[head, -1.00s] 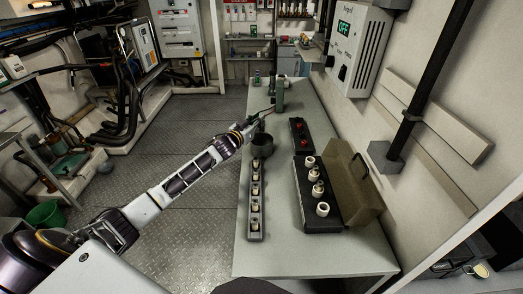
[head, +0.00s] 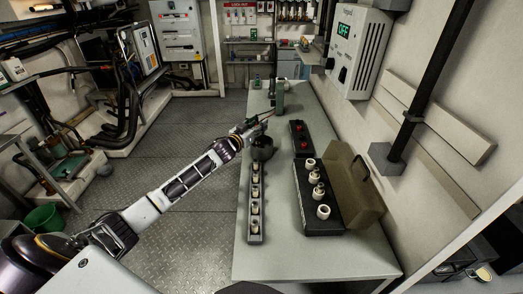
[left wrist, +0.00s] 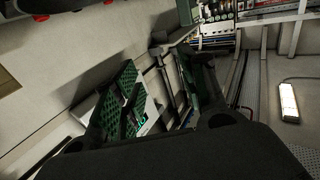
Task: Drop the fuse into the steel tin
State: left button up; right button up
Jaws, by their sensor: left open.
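The steel tin (head: 265,153) is a dark grey round pot on the bench, at the far end of a narrow rack. My left gripper (head: 266,117) is open, just above and beyond the tin in the picture, and its wrist partly covers the tin's rim. I see no fuse between its fingers. White fuses (head: 254,204) stand in a row in the narrow grey rack (head: 255,240). More white fuse-like pieces (head: 323,212) stand in an open black case. I cannot tell which fuse is meant. My right gripper is not in view.
The case's brown lid (head: 352,185) leans open towards the wall. A black box with red buttons (head: 300,137) lies beyond the case. A green device (head: 280,97) stands further back. A wall unit (head: 357,45) hangs on the right. The bench's near end is clear.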

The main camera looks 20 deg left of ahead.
pick_arm(q)
jog(key=s+a, duration=0.1)
jog(key=s, duration=1)
jog(key=shift+s+a, duration=0.3)
jog(key=shift+s, duration=0.1)
dwell(0.9)
dwell(1.0)
